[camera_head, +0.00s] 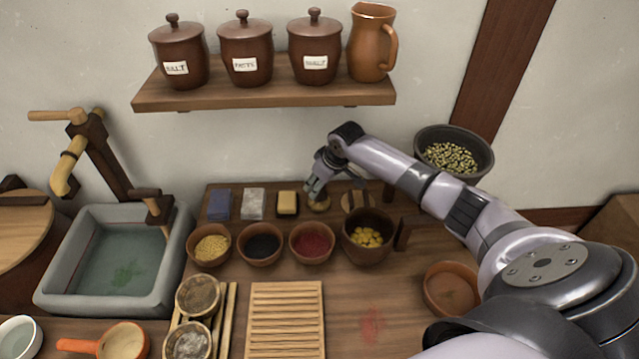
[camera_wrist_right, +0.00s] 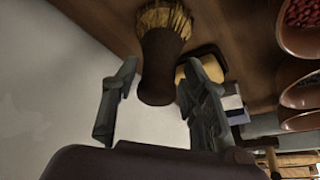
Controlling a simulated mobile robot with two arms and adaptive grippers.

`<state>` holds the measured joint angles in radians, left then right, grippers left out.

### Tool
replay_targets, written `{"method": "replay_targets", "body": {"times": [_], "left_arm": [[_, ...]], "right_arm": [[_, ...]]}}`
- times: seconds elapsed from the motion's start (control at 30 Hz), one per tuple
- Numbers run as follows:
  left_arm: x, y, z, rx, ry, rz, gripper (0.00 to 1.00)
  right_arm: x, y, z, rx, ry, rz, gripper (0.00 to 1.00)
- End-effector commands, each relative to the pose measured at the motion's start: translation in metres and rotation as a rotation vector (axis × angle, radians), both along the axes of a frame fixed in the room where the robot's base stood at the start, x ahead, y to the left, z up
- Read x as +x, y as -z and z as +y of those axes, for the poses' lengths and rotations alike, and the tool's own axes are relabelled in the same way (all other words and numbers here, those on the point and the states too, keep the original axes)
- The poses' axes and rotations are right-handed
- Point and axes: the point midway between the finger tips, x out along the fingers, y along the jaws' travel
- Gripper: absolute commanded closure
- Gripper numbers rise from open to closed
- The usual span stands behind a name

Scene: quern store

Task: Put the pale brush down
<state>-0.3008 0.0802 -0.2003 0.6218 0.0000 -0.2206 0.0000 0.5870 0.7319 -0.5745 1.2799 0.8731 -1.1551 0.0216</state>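The pale brush (camera_head: 319,206) stands at the back of the wooden counter, below my right gripper (camera_head: 315,188). In the right wrist view the brush (camera_wrist_right: 160,55) shows straw-coloured bristles against the wood and a dark brown handle pointing towards my right gripper (camera_wrist_right: 158,85). The two fingers are apart, one on each side of the handle end, with a visible gap at the left finger. The gripper looks open and not clamped on the handle. In the head view the gripper hides most of the handle. My left gripper is not in view.
A yellow block (camera_head: 287,203) lies left of the brush and a round wooden piece (camera_head: 356,201) lies right. A slatted board (camera_head: 286,320) lies nearer; a shelf (camera_head: 270,92) hangs above.

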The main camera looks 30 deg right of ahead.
Motion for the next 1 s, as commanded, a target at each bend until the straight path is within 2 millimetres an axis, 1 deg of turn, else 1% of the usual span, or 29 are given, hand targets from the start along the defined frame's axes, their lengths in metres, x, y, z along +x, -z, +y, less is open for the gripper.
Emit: {"method": "replay_targets", "body": {"times": [0.07, 0.33, 0.43, 0.57, 0.67, 0.7, 0.73, 0.77, 0.8, 1.0], "left_arm": [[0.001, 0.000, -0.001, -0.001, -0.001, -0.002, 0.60], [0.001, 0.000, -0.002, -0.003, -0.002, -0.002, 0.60], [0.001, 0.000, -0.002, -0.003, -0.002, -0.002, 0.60], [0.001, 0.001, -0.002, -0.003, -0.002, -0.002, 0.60], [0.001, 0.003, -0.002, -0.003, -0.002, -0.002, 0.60], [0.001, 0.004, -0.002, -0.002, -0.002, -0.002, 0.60], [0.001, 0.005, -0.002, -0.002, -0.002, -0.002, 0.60], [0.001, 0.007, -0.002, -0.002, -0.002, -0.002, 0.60], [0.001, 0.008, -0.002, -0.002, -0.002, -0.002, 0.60], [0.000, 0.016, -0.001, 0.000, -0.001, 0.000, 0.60]], "right_arm": [[0.000, 0.000, 0.000, 0.000, 0.000, 0.000, 0.52], [0.000, 0.000, 0.000, 0.000, 0.000, 0.000, 0.52], [-0.001, -0.004, 0.000, -0.001, 0.000, 0.000, 0.52], [-0.006, -0.019, -0.002, -0.001, -0.001, -0.002, 0.52], [-0.014, -0.039, -0.004, -0.001, 0.000, -0.004, 0.52], [-0.018, -0.047, -0.005, -0.002, -0.002, -0.003, 0.52], [-0.023, -0.051, -0.006, -0.004, -0.003, -0.002, 0.52], [-0.032, -0.045, -0.008, -0.004, 0.000, 0.004, 0.52], [-0.040, -0.045, -0.009, -0.004, -0.002, 0.005, 0.52], [-0.083, -0.045, -0.018, -0.006, -0.001, 0.005, 0.52]]}}
